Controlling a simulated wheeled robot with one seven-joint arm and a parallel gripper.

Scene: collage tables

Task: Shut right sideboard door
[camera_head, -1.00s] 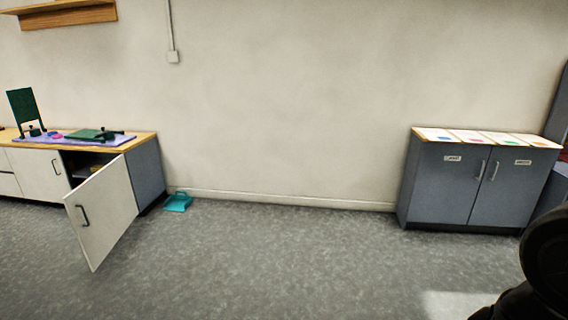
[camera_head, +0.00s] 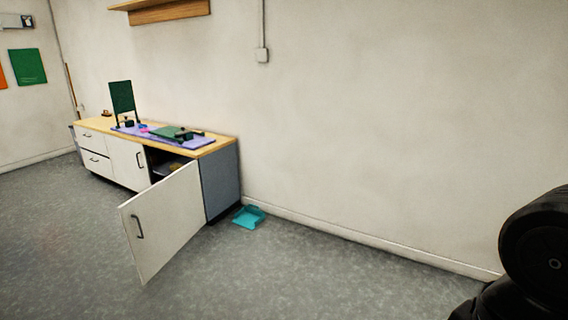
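The sideboard (camera_head: 222,178) stands against the wall at the left of the head view, with a wooden top and white fronts. Its right door (camera_head: 168,222) is white with a dark bar handle and stands wide open, swung out into the room. Part of the dark inside shows behind it, with something yellowish in it. The door (camera_head: 129,164) to its left is shut. My gripper is not in view; only a dark part of my own arm shows at the lower right.
A purple mat (camera_head: 192,143) with green items lies on the sideboard top. A teal dustpan (camera_head: 249,216) lies on the floor by the sideboard's right end. A wooden shelf (camera_head: 168,11) hangs above. The grey floor (camera_head: 330,285) in front and to the right is clear.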

